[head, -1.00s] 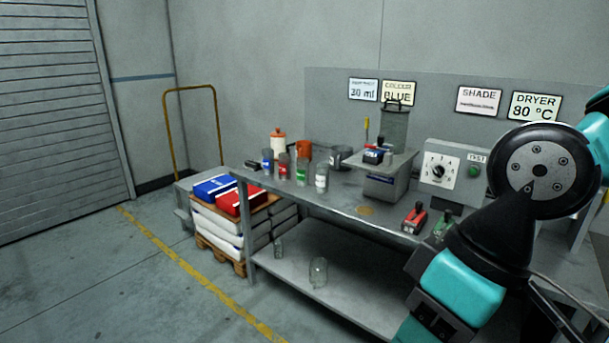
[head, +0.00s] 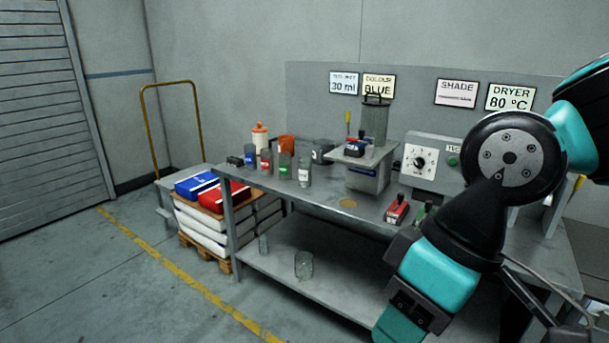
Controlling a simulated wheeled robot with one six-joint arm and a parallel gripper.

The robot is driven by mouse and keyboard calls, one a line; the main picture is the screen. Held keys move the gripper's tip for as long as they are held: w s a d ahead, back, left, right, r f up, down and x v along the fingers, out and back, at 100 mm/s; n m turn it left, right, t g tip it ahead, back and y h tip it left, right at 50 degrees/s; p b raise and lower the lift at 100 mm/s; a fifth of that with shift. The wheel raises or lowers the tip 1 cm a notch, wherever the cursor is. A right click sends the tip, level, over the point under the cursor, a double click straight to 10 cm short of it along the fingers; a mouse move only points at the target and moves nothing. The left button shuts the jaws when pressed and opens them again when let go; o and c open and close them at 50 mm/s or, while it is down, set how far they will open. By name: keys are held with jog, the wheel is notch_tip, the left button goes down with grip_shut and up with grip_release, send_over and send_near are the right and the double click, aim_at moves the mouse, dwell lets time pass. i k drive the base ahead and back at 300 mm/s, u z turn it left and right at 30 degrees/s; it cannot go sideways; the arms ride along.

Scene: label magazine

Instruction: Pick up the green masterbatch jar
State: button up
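The green masterbatch jar (head: 285,167) stands upright on the bench top in the head view. It is a small clear jar with a green label, in a row near the left end. A red-labelled jar (head: 266,161) and a blue-labelled jar (head: 250,158) are to its left. A white-labelled jar (head: 304,173) is to its right. My arm fills the right side of the view, well to the right of the jars. My gripper is out of the picture, so its fingers do not show.
The bench (head: 330,203) holds a scale-like unit (head: 368,177), a red-handled tool (head: 397,212) and a dial box (head: 432,163). Orange and white containers stand behind the jars. A pallet with sacks and boxes (head: 227,222) is at the left end. The floor in front is clear.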

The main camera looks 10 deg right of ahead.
aim_at(284, 158)
jog(key=u, duration=0.45)
jog(key=k, duration=0.55)
jog(key=u, duration=0.9)
jog(key=i, duration=1.65)
jog(key=z, duration=0.3)
jog(key=i, duration=1.05)
jog(key=z, duration=1.3)
jog(key=i, duration=0.85)
jog(key=z, duration=1.2)
jog(key=i, duration=0.2)
